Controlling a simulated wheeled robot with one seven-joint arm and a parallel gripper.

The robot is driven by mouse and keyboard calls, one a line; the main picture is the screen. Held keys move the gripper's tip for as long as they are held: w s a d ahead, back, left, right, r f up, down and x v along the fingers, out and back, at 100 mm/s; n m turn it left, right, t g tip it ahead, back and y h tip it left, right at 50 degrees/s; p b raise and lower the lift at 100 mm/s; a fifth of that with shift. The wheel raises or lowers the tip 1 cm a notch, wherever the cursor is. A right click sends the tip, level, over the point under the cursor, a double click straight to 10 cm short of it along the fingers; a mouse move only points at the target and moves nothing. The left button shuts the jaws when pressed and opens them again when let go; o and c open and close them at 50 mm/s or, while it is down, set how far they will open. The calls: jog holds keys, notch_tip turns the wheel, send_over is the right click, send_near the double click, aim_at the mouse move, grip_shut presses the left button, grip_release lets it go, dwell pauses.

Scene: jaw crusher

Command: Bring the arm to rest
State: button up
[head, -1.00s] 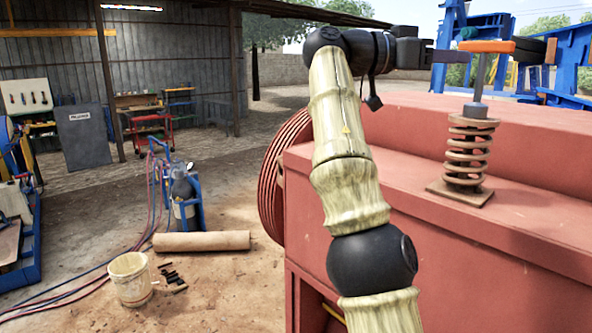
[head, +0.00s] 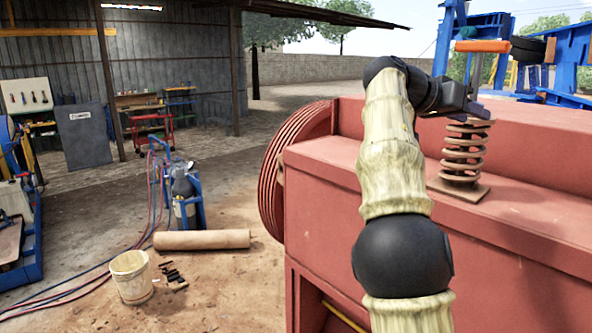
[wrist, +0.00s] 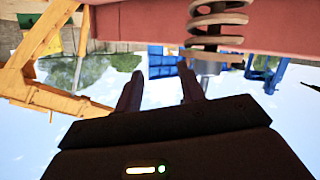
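My arm rises from the bottom of the head view and bends at the top towards the spring. My gripper (head: 478,106) appears near the top of the rusty coil spring (head: 462,158), overlapping it in the picture. I cannot tell whether they touch. In the wrist view, my gripper (wrist: 160,90) has its two fingers apart with nothing between them. The wrist picture seems upside down, and the spring (wrist: 218,28) stands beyond the right finger. An orange bar (head: 483,46) with a dark part beside it shows above the spring. My gripper hides part of the rod below it.
The red crusher body (head: 530,210) fills the right side, with a ribbed wheel (head: 290,165) at its left end. Blue frames (head: 575,60) stand behind. A bucket (head: 131,277), a roll (head: 202,240) and a blue cylinder cart (head: 185,195) stand on the left ground.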

notch_tip(320, 180, down, 24)
jog(key=n+y, duration=0.6)
jog(key=y, duration=0.1)
jog(key=s+a+f+n+g+y, duration=0.1)
jog(key=s+a+f+n+y, duration=0.25)
jog(key=s+a+f, duration=0.7)
jog(key=s+a+f+n+y, duration=0.2)
jog(key=s+a+f+y, duration=0.2)
jog(key=s+a+f, duration=0.7)
notch_tip(320, 180, down, 12)
jog(key=s+d+b, duration=0.2)
jog(key=b, duration=0.7)
jog(key=shift+s+d+r+b, duration=0.25)
jog(key=shift+s+d+b, duration=0.1)
jog(key=shift+d+b, duration=0.05)
jog(key=shift+h, duration=0.25)
